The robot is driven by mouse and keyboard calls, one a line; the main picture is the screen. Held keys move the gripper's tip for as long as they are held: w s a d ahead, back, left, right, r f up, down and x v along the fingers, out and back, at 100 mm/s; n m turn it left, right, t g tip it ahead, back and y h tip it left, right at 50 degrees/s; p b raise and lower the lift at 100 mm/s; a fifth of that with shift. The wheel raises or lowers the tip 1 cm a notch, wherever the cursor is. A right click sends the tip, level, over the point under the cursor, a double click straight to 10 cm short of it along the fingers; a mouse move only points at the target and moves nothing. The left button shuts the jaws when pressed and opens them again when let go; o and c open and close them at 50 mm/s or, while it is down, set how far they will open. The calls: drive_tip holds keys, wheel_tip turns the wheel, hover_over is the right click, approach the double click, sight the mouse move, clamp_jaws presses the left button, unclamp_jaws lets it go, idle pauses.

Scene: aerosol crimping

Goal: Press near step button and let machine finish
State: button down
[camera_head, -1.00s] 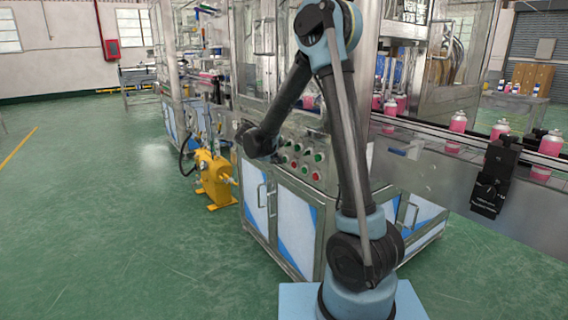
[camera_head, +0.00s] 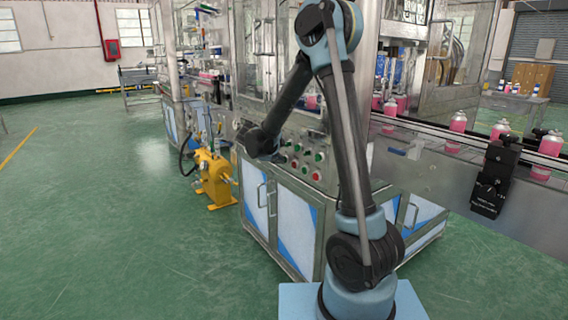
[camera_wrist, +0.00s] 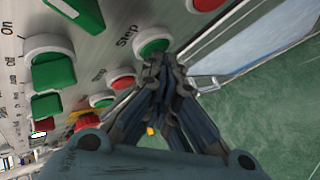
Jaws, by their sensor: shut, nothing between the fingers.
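In the wrist view, a green button (camera_wrist: 153,46) with a pale collar sits on the grey control panel next to the printed word "Step". My gripper (camera_wrist: 164,64) is shut and empty, its fingertips at the lower edge of this button and partly covering it. I cannot tell whether they touch it. In the head view, the crimping machine's button panel (camera_head: 303,158) shows several red and green buttons beside my arm. My gripper cannot be made out there.
More green buttons (camera_wrist: 52,72) and red buttons (camera_wrist: 121,78) lie close by on the panel. A yellow pump (camera_head: 213,176) stands left of the cabinet (camera_head: 297,226). Pink cans (camera_head: 458,123) stand on the conveyor at right. The green floor at left is clear.

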drive_tip(key=shift+s+a, duration=0.5)
drive_tip(key=shift+a, duration=0.3)
drive_tip(key=s+a, duration=0.1)
drive_tip(key=a, duration=0.1)
drive_tip(key=s+a, duration=0.1)
drive_tip(key=a, duration=0.1)
drive_tip(key=shift+s, duration=0.35)
idle(0.8)
